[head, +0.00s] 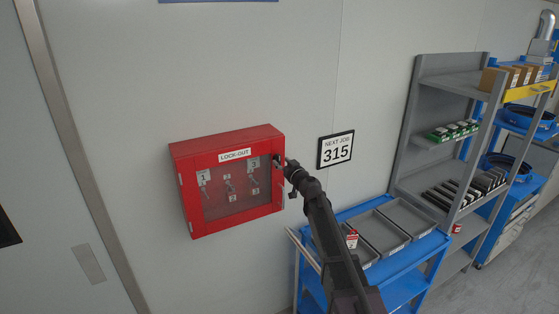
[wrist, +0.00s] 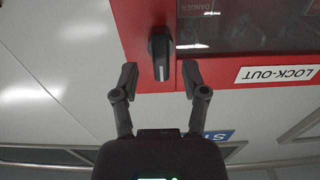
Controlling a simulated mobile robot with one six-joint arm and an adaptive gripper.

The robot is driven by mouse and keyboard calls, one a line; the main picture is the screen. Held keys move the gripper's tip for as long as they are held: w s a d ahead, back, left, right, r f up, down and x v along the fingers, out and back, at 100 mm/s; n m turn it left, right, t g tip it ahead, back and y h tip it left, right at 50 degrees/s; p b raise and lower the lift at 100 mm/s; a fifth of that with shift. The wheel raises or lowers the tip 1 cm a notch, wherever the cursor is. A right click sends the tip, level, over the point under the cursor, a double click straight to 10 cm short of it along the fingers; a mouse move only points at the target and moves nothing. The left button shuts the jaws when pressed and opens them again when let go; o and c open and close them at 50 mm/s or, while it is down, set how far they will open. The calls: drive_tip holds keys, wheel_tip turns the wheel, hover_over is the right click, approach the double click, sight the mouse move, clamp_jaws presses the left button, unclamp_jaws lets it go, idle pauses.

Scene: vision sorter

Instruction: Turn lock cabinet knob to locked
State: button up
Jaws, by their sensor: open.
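The red lock-out cabinet (head: 233,221) hangs on the wall in the head view, with its clear door shut. Its black knob (wrist: 160,55) shows in the wrist view on the red frame, with a pale mark along it that lies upright in the picture. In the head view the knob (head: 277,160) is small and partly hidden by my gripper (head: 285,165). My gripper also shows in the wrist view (wrist: 158,80), open, with one finger on each side of the knob's lower end and a gap on both sides. I cannot tell how deep the fingertips reach.
Keys with numbered tags hang behind the cabinet's clear door. A "NEXT JOB 315" sign (head: 335,149) is on the wall to the right. A blue cart (head: 410,262) with grey trays stands below my arm. A grey shelf (head: 440,105) stands further right.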

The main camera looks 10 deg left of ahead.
sight(280, 160)
drive_tip(key=shift+x, duration=1.5)
clamp_jaws()
drive_tip(key=shift+d, duration=0.15)
